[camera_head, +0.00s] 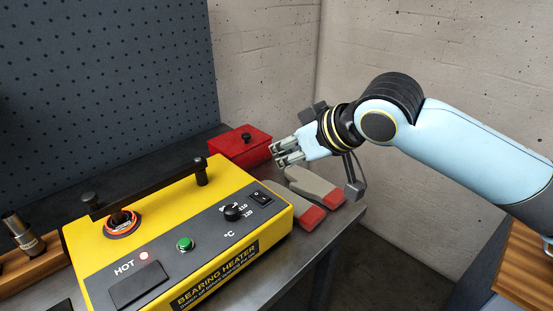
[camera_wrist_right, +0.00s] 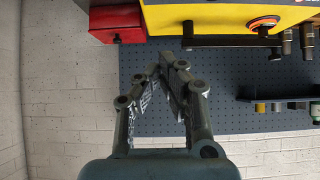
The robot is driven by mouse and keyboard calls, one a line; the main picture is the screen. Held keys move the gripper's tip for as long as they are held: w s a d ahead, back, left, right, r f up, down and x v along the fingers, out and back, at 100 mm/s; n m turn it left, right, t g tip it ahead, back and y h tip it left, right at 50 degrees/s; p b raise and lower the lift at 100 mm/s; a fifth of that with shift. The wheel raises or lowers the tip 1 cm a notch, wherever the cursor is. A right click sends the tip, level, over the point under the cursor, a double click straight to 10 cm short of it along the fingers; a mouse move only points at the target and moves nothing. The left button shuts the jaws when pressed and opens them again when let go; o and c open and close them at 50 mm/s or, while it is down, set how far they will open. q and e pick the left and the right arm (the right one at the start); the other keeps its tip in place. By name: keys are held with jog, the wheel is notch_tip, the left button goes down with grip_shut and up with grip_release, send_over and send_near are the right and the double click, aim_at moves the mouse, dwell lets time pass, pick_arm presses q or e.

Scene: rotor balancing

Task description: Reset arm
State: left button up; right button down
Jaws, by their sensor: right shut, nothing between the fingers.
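My right gripper (camera_head: 285,153) is at the end of the pale blue arm that comes in from the right. It is shut and holds nothing. My left gripper is in neither view.
A yellow bearing heater (camera_head: 150,208) with a black bar on top stands on the dark bench (camera_head: 318,262). A red box (camera_head: 240,147) stands behind it; a wooden block with metal tools (camera_head: 25,240) is at left. A dark pegboard (camera_head: 110,80) rises behind the bench.

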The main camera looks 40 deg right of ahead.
jog(key=shift+r, duration=0.1)
dwell(0.5)
jog(key=s+a+f+g+h, duration=0.1)
jog(key=s+a+f+g, duration=0.2)
jog(key=s, duration=0.7)
jog(key=s+a+f+g, duration=0.2)
jog(key=s+f+g, duration=0.15)
jog(key=s, duration=0.55)
notch_tip(320, 180, down, 35)
jog(key=s+d+g+b, duration=0.1)
jog(key=s+d+b, duration=0.15)
jog(key=b, duration=0.75)
jog(key=s+f+b, duration=0.4)
jog(key=s+f, duration=0.5)
jog(key=f, duration=0.4)
jog(key=s+d+f+g+b, duration=0.1)
jog(key=s+f+b, duration=0.2)
jog(key=s+f, duration=0.6)
notch_tip(320, 180, down, 4)
jog(key=shift+s+r+b, duration=0.1)
jog(key=shift+s+b, duration=0.15)
jog(key=shift+b, duration=0.15)
